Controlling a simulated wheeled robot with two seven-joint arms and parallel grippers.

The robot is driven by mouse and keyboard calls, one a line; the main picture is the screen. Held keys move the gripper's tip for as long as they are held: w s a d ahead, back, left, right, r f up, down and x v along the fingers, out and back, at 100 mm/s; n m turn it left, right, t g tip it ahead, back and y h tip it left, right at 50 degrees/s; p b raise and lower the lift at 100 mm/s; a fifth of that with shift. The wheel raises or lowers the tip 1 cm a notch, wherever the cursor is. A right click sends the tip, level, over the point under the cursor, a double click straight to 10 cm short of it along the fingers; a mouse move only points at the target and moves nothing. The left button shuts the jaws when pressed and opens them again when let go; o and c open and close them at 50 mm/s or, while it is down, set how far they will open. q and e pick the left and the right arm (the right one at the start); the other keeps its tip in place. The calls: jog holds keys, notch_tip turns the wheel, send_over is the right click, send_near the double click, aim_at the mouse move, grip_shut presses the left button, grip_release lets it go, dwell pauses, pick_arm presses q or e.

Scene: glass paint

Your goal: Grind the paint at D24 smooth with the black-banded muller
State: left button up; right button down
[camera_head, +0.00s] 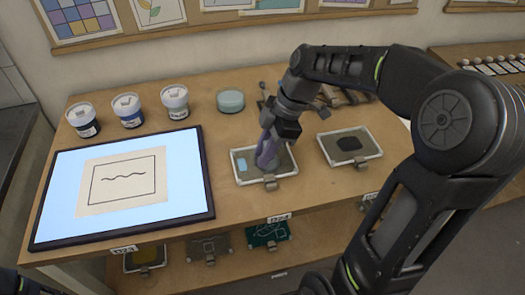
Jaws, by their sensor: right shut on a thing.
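A framed slab (285,181) lies on the table behind the D24 label (278,218). Its dark surface carries a light blue patch (241,162) at the left. My right gripper (269,142) points down over this slab, shut on a muller. A purple-grey shape (266,156) shows at the fingers over the slab. I cannot make out a black band, or tell whether the muller touches the surface. Most of the muller is hidden by the gripper. My left gripper is not in view.
A second framed slab (376,154) with a black patch lies to the right. A lit panel (185,165) with a line drawing fills the left. Several paint jars (176,101) and a pale green round container (231,99) stand behind. Tools and cloth lie behind my gripper.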

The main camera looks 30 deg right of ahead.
aim_at(246, 161)
jog(key=shift+w+d, duration=0.4)
jog(key=shift+d, duration=0.25)
jog(key=shift+w, duration=0.1)
jog(key=shift+w+a, duration=0.35)
jog(key=shift+w, duration=0.25)
jog(key=shift+f, duration=0.1)
jog(key=shift+w+a, duration=0.3)
jog(key=shift+a, duration=0.6)
jog(key=shift+s+a, duration=0.1)
